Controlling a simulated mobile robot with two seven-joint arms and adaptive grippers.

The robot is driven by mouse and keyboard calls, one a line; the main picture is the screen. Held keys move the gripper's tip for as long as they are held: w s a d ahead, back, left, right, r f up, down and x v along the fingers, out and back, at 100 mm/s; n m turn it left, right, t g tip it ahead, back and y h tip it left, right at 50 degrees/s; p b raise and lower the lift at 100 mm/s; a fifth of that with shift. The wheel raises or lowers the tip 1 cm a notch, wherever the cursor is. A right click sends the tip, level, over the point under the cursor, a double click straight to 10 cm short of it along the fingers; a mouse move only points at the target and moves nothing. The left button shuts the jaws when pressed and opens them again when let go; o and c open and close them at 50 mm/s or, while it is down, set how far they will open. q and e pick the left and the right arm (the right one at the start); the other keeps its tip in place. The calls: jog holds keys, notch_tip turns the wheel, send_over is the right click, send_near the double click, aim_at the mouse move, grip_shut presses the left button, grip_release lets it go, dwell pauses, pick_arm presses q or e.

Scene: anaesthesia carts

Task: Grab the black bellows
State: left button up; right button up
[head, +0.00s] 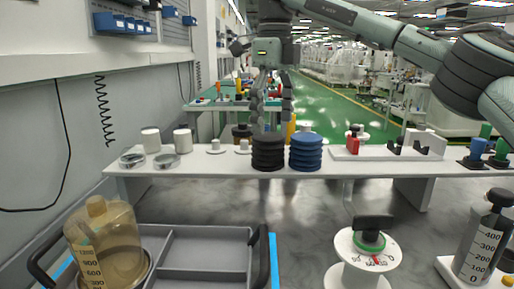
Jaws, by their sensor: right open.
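The black bellows (268,153) stands upright near the front edge of the white bench (200,168), as a ribbed round stack. A similar blue bellows (306,152) stands close to its right. My right gripper (271,115) comes in from the upper right and points down. Its fingers are spread open and empty, and in the picture they are just above the black bellows. How far apart they are in depth is hard to tell. My left gripper is not in view.
White jars (151,140), glass dishes and small white discs are to the left on the bench. A white rack (385,152) with a red block is to the right. In front are a grey tray (205,232) with an amber canister (104,240), a dial stand (362,255) and a graduated cylinder (482,245).

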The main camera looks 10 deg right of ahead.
aim_at(271, 151)
jog(key=f, duration=0.7)
jog(key=shift+a+f, duration=0.1)
jog(key=shift+a, duration=0.1)
jog(key=shift+c, duration=0.5)
jog(key=c, duration=1.2)
